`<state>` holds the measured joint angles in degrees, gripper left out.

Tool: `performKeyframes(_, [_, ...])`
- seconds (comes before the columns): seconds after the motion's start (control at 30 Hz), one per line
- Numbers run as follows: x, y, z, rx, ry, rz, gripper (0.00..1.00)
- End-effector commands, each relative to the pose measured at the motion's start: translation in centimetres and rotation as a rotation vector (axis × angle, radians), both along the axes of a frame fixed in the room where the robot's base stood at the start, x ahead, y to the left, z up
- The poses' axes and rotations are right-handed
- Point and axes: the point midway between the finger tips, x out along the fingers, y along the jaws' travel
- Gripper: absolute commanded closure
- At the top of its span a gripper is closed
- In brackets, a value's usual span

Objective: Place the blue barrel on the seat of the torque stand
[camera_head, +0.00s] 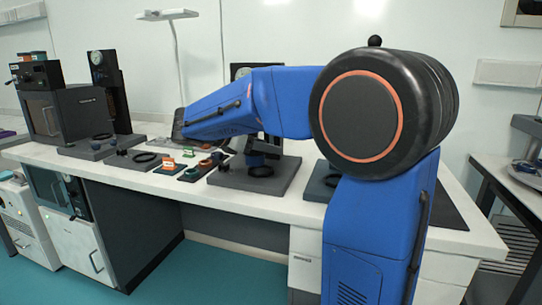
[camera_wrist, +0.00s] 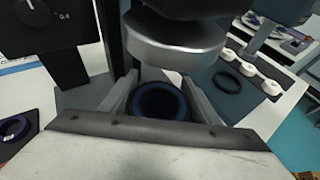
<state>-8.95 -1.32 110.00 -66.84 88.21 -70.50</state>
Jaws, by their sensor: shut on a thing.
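The blue barrel (camera_wrist: 158,103) is between the two fingers of my gripper (camera_wrist: 160,100) in the wrist view, its dark round opening facing the camera. My gripper is shut on it. A round metal head (camera_wrist: 172,42) of the torque stand hangs close to the barrel. My arm hides much of the stand's column.
White round pieces (camera_wrist: 248,68) stand in a row farther right. Small coloured parts on a dark mat (camera_head: 195,172) and another dial stand (camera_head: 105,85) are to the left on the white bench.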

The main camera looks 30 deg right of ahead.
Motion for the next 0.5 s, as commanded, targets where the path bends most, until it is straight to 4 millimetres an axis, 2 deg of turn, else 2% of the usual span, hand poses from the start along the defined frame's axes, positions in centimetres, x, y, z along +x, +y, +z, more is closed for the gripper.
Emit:
performKeyframes(0.1, [0.0,-1.6,0.0,0.0,0.0,-0.002,0.74])
performKeyframes(0.2, [0.1,-2.2,0.0,0.001,-0.001,0.0,0.74])
performKeyframes(0.37, [0.1,-2.3,-0.6,0.0,0.002,0.001,0.74])
performKeyframes(0.5, [0.1,-2.3,-2.3,0.0,0.003,0.0,0.74])
